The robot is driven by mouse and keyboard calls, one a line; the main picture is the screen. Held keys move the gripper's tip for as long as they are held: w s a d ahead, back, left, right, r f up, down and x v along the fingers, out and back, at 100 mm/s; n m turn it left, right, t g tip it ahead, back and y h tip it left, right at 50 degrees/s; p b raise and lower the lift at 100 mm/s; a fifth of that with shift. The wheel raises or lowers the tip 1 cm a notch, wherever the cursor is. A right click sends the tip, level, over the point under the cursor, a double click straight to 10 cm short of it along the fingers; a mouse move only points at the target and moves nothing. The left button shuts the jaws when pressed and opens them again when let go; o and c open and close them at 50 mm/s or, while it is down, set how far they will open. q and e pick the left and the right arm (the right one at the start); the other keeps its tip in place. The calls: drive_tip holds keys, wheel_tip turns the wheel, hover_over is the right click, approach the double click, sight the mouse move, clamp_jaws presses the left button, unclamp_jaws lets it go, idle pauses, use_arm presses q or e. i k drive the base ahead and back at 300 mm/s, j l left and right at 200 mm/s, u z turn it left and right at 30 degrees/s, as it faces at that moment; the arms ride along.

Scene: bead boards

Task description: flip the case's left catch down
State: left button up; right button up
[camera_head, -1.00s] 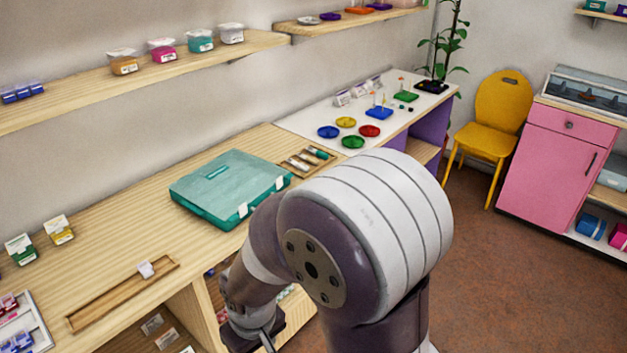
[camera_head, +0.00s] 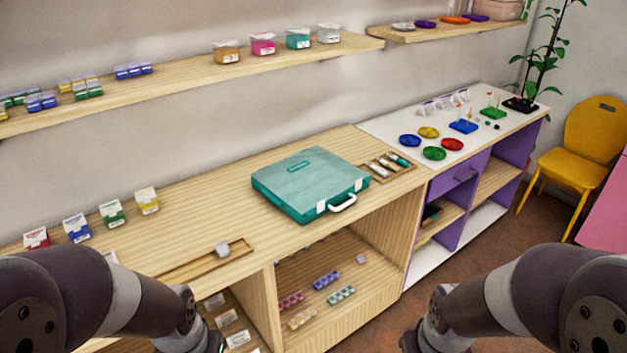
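The teal case (camera_head: 300,178) lies flat and closed on the wooden counter, its front side with the white handle (camera_head: 343,203) facing the counter's front edge. The left catch (camera_head: 321,206) is a small white tab on that front side, left of the handle. The right catch (camera_head: 362,184) is a similar tab right of the handle. Whether either catch is up or down is too small to tell. My two arms come in at the lower left and lower right, well short of the case. Both grippers are below the picture's bottom edge.
A wooden tray with markers (camera_head: 388,167) lies close to the case's right side. A long shallow wooden tray (camera_head: 205,262) with a small pale block is to its left. A shelf (camera_head: 190,75) with small boxes runs above. The counter's front edge is near the handle.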

sight(320, 205)
drive_tip(key=i+u, duration=0.1)
drive_tip(key=u, duration=0.25)
drive_tip(key=l+u, duration=0.1)
drive_tip(key=u, duration=0.25)
drive_tip(key=i+l+u, duration=0.1)
drive_tip(key=u, duration=0.25)
drive_tip(key=i+l+u, duration=0.1)
drive_tip(key=l, duration=0.25)
drive_tip(key=i+l+u, duration=0.15)
drive_tip(key=l, duration=0.25)
drive_tip(key=i+l+u, duration=0.1)
drive_tip(key=l, duration=0.25)
drive_tip(key=i+l+u, duration=0.1)
drive_tip(key=i+l, duration=0.15)
drive_tip(key=l, duration=0.2)
drive_tip(key=i+l+u, duration=0.1)
drive_tip(key=l, duration=0.3)
drive_tip(key=i+l+u, duration=0.15)
drive_tip(key=l, duration=0.25)
drive_tip(key=k, duration=0.05)
